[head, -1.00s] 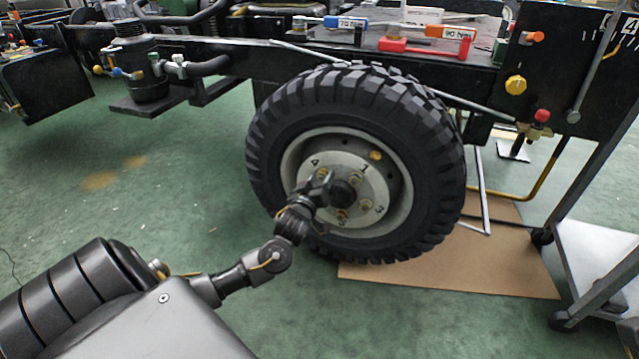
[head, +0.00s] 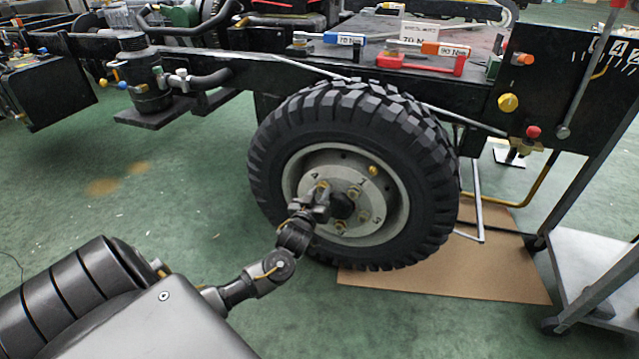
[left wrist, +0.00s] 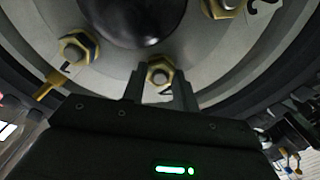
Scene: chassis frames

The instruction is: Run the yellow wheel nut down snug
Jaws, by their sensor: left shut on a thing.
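The wheel (head: 272,165) is a black tyre with a grey rim and hub (head: 318,165) carrying several brass-yellow nuts. My left gripper (head: 322,197) is at the hub, left of its dark centre cap (head: 342,206). In the left wrist view, the left gripper (left wrist: 160,84) has its two fingers on either side of one yellow nut (left wrist: 160,72), shut on it. A stud end shows inside the nut. The number beside it is partly hidden. Another nut (left wrist: 75,47) with a yellow pointer sits at left, and a third (left wrist: 222,5) at upper right. My right gripper is not in view.
The black chassis frame (head: 230,52) runs above the wheel. Blue (head: 345,39) and orange (head: 445,49) marked tools lie on top. Cardboard (head: 440,280) lies under the wheel. A grey cart (head: 600,270) stands at right.

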